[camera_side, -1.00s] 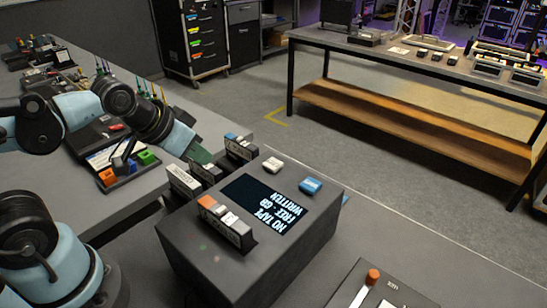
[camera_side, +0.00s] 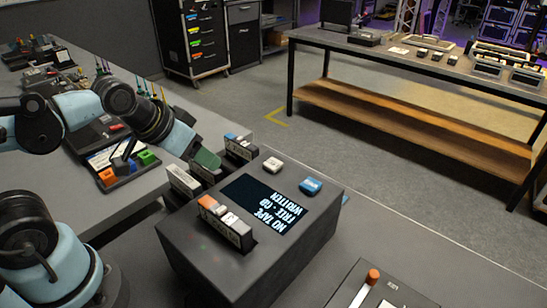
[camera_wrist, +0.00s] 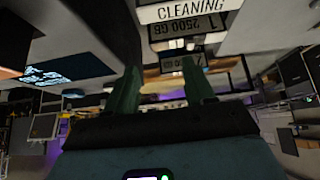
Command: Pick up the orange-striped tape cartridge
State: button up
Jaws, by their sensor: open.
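A tape cartridge with an orange end (camera_side: 226,221) stands in the near left part of the dark box's top in the side view, beside the screen. My gripper (camera_side: 206,159) has green fingers and hangs near the box's far left corner, among other cartridges and apart from the orange-ended one. In the wrist view its two fingers (camera_wrist: 162,85) are spread with nothing held between them. That view shows a white "CLEANING" cartridge (camera_wrist: 185,10) and dark "2500 GB" cartridges (camera_wrist: 188,30) above the fingers. I cannot make out an orange stripe there.
The dark box (camera_side: 290,245) has a lit screen (camera_side: 265,203) and white and blue buttons. A white cartridge (camera_side: 184,182) and a blue-ended one (camera_side: 240,148) stand at its left side. A tray with coloured blocks (camera_side: 130,172) lies on the bench behind.

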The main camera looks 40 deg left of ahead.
aim_at(222, 209)
jog(key=d+r+n+g, duration=0.1)
jog(key=d+n, duration=0.1)
jog(key=s+d+r+n+g+h, duration=0.1)
jog(key=d+r+n, duration=0.1)
jog(key=d+n, duration=0.1)
jog(key=d+r+n+g, duration=0.1)
jog(key=d+r+n, duration=0.1)
jog(key=n, duration=0.1)
jog(key=shift+s+d, duration=0.3)
jog(key=shift+s, duration=0.05)
jog(key=s+d+r+n+g, duration=0.4)
jog(key=s+d+r+n, duration=0.15)
jog(key=n, duration=0.45)
jog(key=f, duration=0.2)
jog(key=d+f, duration=0.1)
jog(key=f, duration=0.3)
jog(key=shift+w+d, duration=0.15)
jog(key=shift+d, duration=0.1)
jog(key=shift+w+a+f, duration=0.1)
jog(key=shift+w+f, duration=0.05)
jog(key=shift+f, duration=1.2)
jog(key=shift+w+f, duration=0.1)
jog(key=shift+f, duration=1.25)
jog(key=shift+c, duration=0.4)
grip_shut()
